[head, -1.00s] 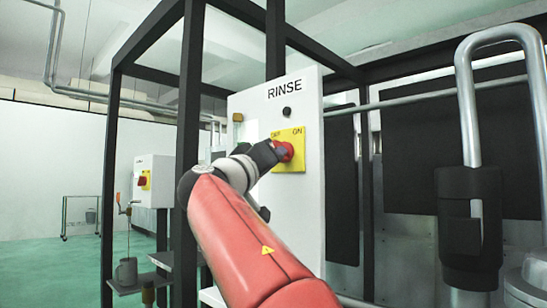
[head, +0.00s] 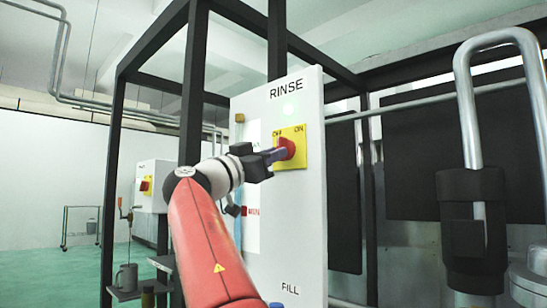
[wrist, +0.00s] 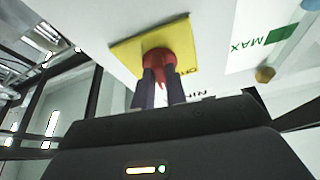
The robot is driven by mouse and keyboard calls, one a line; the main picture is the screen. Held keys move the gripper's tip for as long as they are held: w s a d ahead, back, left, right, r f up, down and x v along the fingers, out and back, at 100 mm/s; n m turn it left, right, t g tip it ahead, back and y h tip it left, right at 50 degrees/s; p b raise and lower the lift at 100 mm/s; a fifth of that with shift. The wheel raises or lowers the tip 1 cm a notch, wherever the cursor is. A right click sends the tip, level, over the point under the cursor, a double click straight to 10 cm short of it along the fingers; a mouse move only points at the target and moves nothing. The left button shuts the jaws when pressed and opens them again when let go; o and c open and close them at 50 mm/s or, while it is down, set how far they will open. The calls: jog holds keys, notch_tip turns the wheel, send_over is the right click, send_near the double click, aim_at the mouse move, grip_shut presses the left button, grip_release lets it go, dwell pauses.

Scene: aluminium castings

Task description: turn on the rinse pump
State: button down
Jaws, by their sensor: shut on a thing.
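The white RINSE panel (head: 303,215) stands ahead of me, with a yellow plate (head: 301,163) marked OFF and ON. A red rotary knob (head: 288,147) sits on this plate. My gripper (head: 276,155) reaches it from the left and is shut on the knob. In the wrist view the two dark fingers (wrist: 160,80) lie on either side of the red knob (wrist: 160,58). The knob's exact angle is partly hidden by the fingers.
A black frame post (head: 193,110) rises just behind my arm. A second switch box (head: 152,184) stands at the left. A large bent pipe (head: 465,100) with a black sleeve is at the right. Open green floor (head: 80,275) lies at lower left.

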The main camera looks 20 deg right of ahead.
jog(key=shift+w+a+r+m+g+p, duration=0.15)
jog(key=shift+m+g+p, duration=0.55)
jog(key=shift+m, duration=0.85)
jog(key=shift+w+r+m+g+p, duration=0.1)
jog(key=shift+m+g+p, duration=0.55)
jog(key=shift+m, duration=0.9)
jog(key=shift+f+g, duration=0.1)
jog(key=shift+g, duration=0.25)
jog(key=c, duration=1.4)
grip_release()
jog(key=shift+c, duration=0.2)
jog(key=shift+a+f, duration=0.1)
jog(key=b+v, duration=0.2)
jog(key=v, duration=0.5)
jog(key=shift+a, duration=0.25)
jog(key=shift+f, duration=0.15)
